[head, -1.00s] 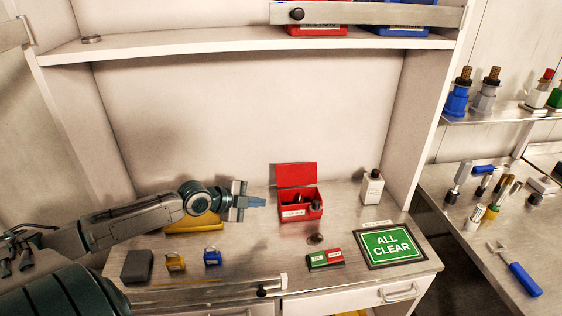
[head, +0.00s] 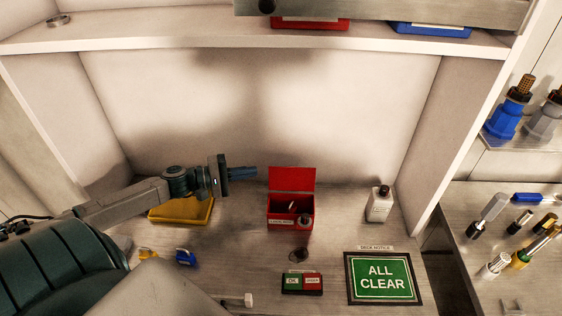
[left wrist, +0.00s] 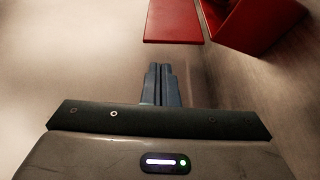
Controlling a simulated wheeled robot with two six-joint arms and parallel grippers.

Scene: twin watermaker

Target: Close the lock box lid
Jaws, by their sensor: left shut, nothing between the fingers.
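The red lock box (head: 290,223) stands on the metal counter near the back wall. Its lid (head: 292,179) is raised upright at the back, and some dark and light items show inside. My left gripper (head: 256,173) is shut and empty, pointing right, just left of the raised lid and apart from it. In the left wrist view the shut fingers (left wrist: 162,68) point toward the lid (left wrist: 173,20), with the box (left wrist: 250,25) to the right. My right gripper is not in view.
A yellow tray (head: 181,210) sits below my left arm. A white bottle (head: 379,204) stands right of the box. In front are a dark round piece (head: 298,255), a green-red block (head: 302,283) and an ALL CLEAR sign (head: 382,279). A shelf (head: 150,40) runs above.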

